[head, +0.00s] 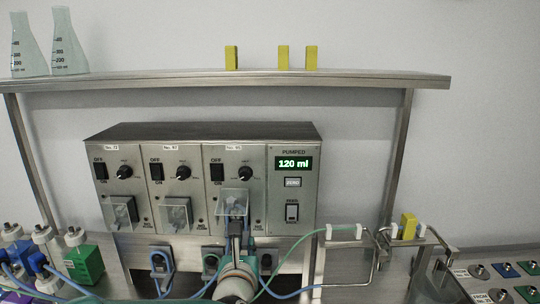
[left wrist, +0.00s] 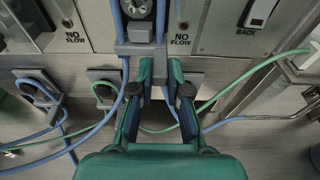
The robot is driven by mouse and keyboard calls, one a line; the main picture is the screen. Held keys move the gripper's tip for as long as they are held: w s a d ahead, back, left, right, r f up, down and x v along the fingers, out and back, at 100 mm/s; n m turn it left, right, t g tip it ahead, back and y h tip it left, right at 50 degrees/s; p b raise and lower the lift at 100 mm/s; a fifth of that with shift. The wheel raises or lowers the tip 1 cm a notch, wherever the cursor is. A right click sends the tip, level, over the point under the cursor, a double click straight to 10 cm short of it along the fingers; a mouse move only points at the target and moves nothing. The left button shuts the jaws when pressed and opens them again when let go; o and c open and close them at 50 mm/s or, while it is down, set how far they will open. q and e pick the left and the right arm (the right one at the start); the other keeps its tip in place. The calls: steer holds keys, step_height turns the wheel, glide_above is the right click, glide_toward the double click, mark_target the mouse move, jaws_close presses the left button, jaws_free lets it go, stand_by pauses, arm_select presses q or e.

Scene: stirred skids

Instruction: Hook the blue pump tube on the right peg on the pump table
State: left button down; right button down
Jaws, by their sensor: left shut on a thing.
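The blue pump tube shows in the left wrist view (left wrist: 160,22), its two strands hanging from the right pump head (head: 235,203). My left gripper (head: 236,232) is just below that head; it also shows in the left wrist view (left wrist: 160,68). The right peg (head: 266,262) on the pump table (head: 135,250) is behind and right of the gripper, partly covered. The middle peg (head: 211,258) and left peg (head: 160,259) show to its left. My right gripper is not in view.
The pump box (head: 180,215) stands close above the gripper. A green tube (head: 300,245) curves right to a stand with white clips (head: 343,231). A steel shelf (head: 220,80) spans above. Bottles (head: 48,242) stand at left and a button panel (head: 505,268) at right.

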arm_select(q)
steer(key=shift+s, duration=0.25)
stand_by(0.3)
steer(key=shift+s+r+b, duration=0.1)
steer(key=shift+s+b, duration=0.35)
steer(key=shift+s, duration=0.35)
steer(key=shift+s, duration=0.15)
steer(key=shift+s+b, duration=0.4)
steer(key=shift+s, duration=0.65)
steer(key=shift+s, duration=0.1)
steer(key=s+b, duration=0.1)
steer(key=s, duration=0.3)
stand_by(0.5)
